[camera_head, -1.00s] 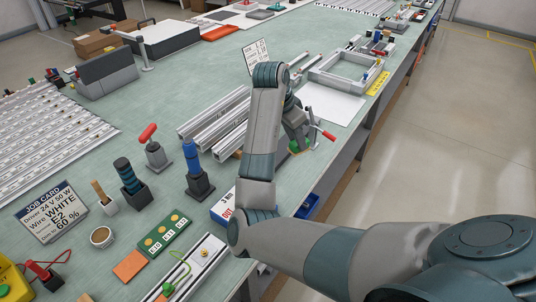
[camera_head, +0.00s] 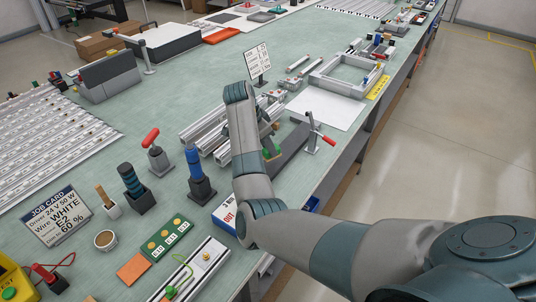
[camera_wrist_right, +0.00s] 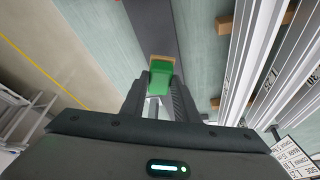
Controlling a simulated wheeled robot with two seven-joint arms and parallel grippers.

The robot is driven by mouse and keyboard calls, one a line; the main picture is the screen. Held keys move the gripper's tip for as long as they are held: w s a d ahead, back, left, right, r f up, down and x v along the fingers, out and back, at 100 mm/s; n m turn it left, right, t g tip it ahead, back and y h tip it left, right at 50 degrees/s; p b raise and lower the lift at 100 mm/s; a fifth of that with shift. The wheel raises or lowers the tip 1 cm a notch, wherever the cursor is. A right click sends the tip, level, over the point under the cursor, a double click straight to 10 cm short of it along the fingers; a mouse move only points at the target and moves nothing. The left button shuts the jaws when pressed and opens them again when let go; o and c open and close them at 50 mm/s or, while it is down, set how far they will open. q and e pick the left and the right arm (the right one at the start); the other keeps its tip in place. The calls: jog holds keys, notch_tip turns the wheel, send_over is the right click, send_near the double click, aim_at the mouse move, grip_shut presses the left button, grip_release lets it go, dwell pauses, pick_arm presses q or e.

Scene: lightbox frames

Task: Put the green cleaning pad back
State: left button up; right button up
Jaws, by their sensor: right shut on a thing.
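My right gripper (camera_wrist_right: 158,100) is shut on the green cleaning pad (camera_wrist_right: 160,78), seen between its fingers in the right wrist view. A tan edge shows at the pad's far end. In the head view, only a small green part of the pad (camera_head: 267,154) shows beside my right forearm, which hides much of the gripper (camera_head: 270,143). The pad is over or at a long dark grey strip (camera_head: 294,146) on the bench; I cannot tell whether they touch. The strip also shows in the right wrist view (camera_wrist_right: 155,22). My left gripper is not in view.
Aluminium rails (camera_head: 203,132) lie left of my forearm. A red-handled clamp (camera_head: 312,143) stands right of the strip near the bench edge. A blue-handled tool (camera_head: 196,170) stands in a holder. An orange pad (camera_head: 132,268) lies at the front. A grey frame (camera_head: 345,75) lies farther back.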

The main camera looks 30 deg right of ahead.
aim_at(266, 151)
jog(key=shift+f+p, duration=0.25)
jog(key=shift+p, duration=0.05)
notch_tip(266, 151, down, 3)
jog(key=shift+r+p, duration=0.1)
jog(key=shift+p, duration=0.55)
jog(key=shift+f, duration=0.35)
jog(key=o, duration=1)
jog(key=shift+f, duration=0.1)
